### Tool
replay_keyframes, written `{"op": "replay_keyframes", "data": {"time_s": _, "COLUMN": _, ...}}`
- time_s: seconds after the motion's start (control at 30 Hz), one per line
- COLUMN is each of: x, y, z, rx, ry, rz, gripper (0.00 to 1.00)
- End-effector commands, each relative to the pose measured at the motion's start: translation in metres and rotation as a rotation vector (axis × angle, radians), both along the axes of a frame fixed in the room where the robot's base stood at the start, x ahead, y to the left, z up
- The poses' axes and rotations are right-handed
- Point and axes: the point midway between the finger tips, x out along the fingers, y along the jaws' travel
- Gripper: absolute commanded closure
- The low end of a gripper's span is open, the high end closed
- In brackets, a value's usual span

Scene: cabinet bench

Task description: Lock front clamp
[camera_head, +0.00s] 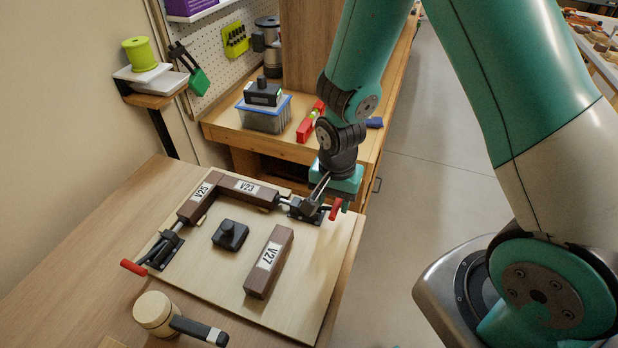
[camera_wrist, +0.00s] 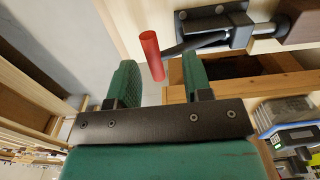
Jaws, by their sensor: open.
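One toggle clamp (camera_head: 303,207) is fixed at the right end of the block V23 (camera_head: 246,189), with its red handle (camera_head: 336,208) sticking out to the right. In the wrist view this red handle (camera_wrist: 151,55) lies between the lines of my two fingers, near their tips, and the dark clamp body (camera_wrist: 214,25) is above right. My gripper (camera_head: 338,194) is open and empty, right at this handle; contact cannot be told. A second clamp (camera_head: 165,248) stands at the board's left, against the block V25 (camera_head: 198,197), its red handle (camera_head: 133,267) pointing left.
The board (camera_head: 215,290) also carries a loose block V27 (camera_head: 268,262) and a black knobbed block (camera_head: 230,235). A mallet (camera_head: 155,312) lies at the front left. A lidded bin (camera_head: 264,117) and a red level (camera_head: 311,122) are on the bench behind my gripper.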

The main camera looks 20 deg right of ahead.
Motion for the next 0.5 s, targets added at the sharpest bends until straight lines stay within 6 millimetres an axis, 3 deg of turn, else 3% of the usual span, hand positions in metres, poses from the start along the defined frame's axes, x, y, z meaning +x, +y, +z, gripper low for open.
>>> {"op": "replay_keyframes", "data": {"time_s": 0.5, "x": 0.000, "y": 0.000, "z": 0.048, "rx": -0.001, "ry": 0.001, "rz": 0.000, "gripper": 0.54}}
